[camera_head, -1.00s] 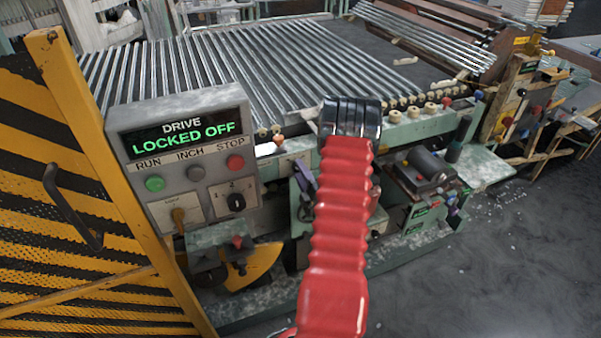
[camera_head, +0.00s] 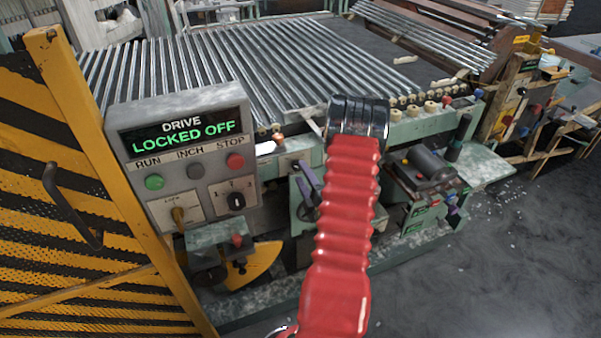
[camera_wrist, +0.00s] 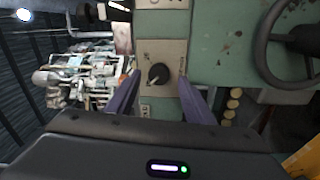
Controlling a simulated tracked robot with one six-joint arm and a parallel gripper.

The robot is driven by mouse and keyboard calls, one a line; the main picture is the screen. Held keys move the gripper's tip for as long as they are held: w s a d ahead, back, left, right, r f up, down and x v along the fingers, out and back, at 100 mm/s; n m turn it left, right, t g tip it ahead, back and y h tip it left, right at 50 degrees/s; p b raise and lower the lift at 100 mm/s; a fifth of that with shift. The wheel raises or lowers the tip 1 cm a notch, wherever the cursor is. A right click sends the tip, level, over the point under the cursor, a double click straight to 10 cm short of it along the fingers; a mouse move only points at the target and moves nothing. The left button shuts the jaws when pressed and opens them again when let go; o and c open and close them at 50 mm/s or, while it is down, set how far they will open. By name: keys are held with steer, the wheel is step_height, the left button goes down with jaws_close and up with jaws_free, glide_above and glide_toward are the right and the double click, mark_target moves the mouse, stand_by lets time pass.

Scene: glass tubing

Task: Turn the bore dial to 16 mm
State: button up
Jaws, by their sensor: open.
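A black dial knob (camera_wrist: 158,73) with a pale pointer line sits on a cream plate (camera_wrist: 172,52) in the wrist view. Its markings are too small to read, so I cannot tell its setting or confirm that it is the bore dial. My gripper (camera_wrist: 159,79) is open, its two purple fingers to the left and right of the knob. I cannot tell whether they touch it.
A dark handwheel (camera_wrist: 290,45) stands right of the dial. In the head view, the control panel (camera_head: 190,190) reads "DRIVE LOCKED OFF". Glass tubes (camera_head: 230,75) lie across the machine bed. A yellow-black guard (camera_head: 70,200) stands left. Floor at lower right is clear.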

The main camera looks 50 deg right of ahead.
steer(key=v, duration=1)
steer(key=shift+s+a, duration=0.25)
steer(key=shift+s, duration=0.1)
